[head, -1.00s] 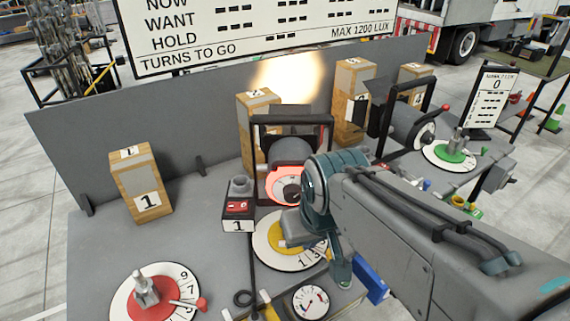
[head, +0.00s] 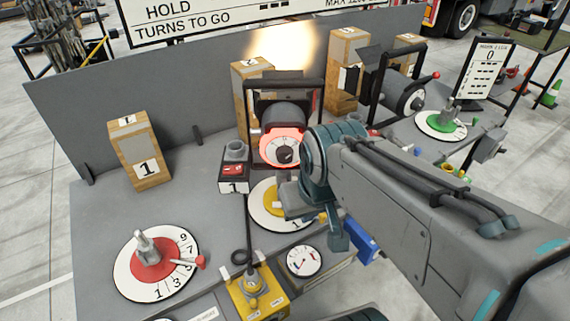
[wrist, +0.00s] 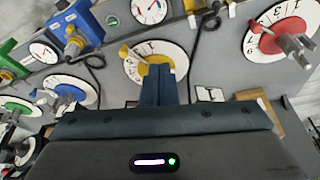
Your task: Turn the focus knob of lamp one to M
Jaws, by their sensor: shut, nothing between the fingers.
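A dark lamp (head: 284,115) with a pink-red rear face stands in a black yoke. A small box marked 1 (head: 234,187) with a red switch is on its left. The lamp's rear face carries a white dial with a dark knob (head: 285,155); its letters are too small to read. A yellow-centred dial (head: 262,213) lies on the bench below the lamp, partly hidden by my arm. In the wrist view, my gripper (wrist: 158,70) is shut and empty, its fingers overlapping the yellow-centred dial (wrist: 140,76). I cannot tell whether they touch it.
A red-centred dial with a handle (head: 172,268) lies at left. A yellow box (head: 257,296) and a gauge (head: 304,261) are at the bench front. A second lamp (head: 400,90) and a green dial (head: 441,125) stand at right. Bare bench lies around block 1 (head: 140,160).

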